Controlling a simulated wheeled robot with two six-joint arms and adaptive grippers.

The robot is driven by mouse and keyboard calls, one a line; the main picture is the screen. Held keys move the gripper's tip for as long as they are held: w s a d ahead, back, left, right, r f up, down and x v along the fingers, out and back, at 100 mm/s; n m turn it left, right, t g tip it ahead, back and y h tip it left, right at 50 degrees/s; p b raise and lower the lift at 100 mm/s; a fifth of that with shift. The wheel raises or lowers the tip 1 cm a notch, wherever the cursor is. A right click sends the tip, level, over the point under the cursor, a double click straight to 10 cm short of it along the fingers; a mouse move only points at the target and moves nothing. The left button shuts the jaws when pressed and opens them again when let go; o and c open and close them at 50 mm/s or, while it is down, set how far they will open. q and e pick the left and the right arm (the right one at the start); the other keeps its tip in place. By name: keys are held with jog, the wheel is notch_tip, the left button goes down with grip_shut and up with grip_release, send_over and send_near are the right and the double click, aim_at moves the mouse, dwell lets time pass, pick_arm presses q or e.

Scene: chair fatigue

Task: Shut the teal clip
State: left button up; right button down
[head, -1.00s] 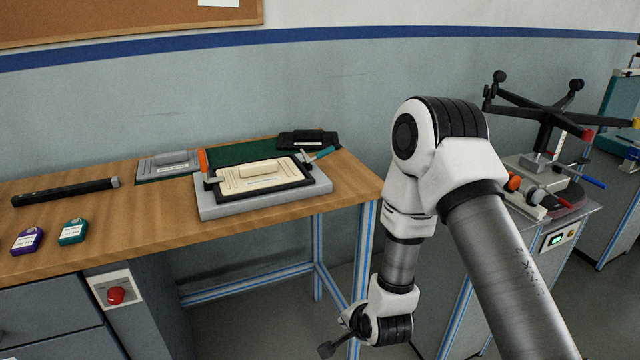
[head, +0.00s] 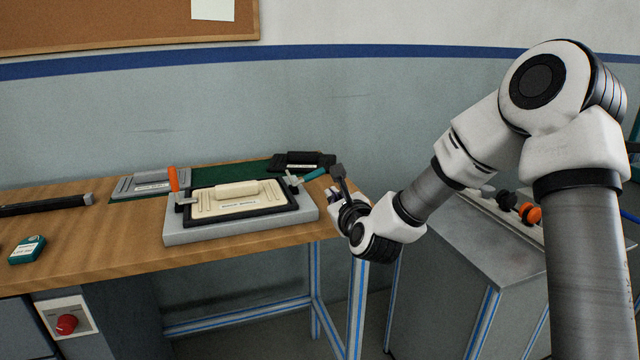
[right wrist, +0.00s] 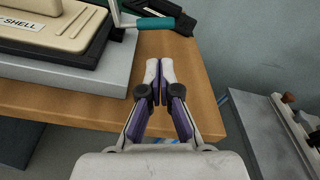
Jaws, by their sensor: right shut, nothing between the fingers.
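The teal clip (head: 314,174) is a teal-handled lever on the right side of the grey fixture (head: 240,228). Its handle slants up and outward to the right in the head view. In the right wrist view the teal handle (right wrist: 156,23) lies ahead of the fingers, near the top. A cream shell (head: 235,198) in a black frame sits on the fixture. My right gripper (head: 337,180) is shut and empty, just right of the teal handle, with a gap visible in the right wrist view (right wrist: 159,72). My left gripper is out of view.
An orange-handled clip (head: 174,180) stands upright on the fixture's left side. A grey part (head: 150,184) and a black part (head: 303,161) lie on a green mat behind. The wooden table's (head: 110,248) right edge is below my right gripper. A metal cabinet (head: 475,262) stands to the right.

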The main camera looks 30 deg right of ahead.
jog(key=x, duration=1)
jog(key=shift+w+d+f+p, duration=0.1)
jog(key=shift+w+f+p, duration=0.1)
jog(key=shift+f+p, duration=0.15)
jog(key=shift+r+n, duration=0.3)
jog(key=shift+n, duration=0.2)
jog(key=shift+r+n+h+b, duration=0.3)
jog(key=shift+r+n, duration=0.3)
jog(key=shift+n, duration=0.3)
jog(key=r+n, duration=0.1)
jog(key=n, duration=0.1)
jog(key=a+r+n, duration=0.1)
jog(key=n, duration=0.1)
jog(key=shift+w+a+r+h+b, duration=0.1)
jog(key=shift+w+a+h+b, duration=0.05)
jog(key=shift+h+b, duration=0.15)
jog(key=shift+w+a+r+n+h, duration=0.1)
jog(key=shift+a+r+n+h, duration=0.35)
jog(key=shift+n, duration=0.75)
jog(key=n, duration=0.1)
jog(key=a+r+n, duration=0.1)
jog(key=shift+w+a+n+t+b, duration=0.2)
jog(key=shift+a+n+t+b, duration=0.1)
jog(key=shift+n+b, duration=0.1)
jog(key=shift+a+r, duration=0.1)
jog(key=shift+a, duration=0.15)
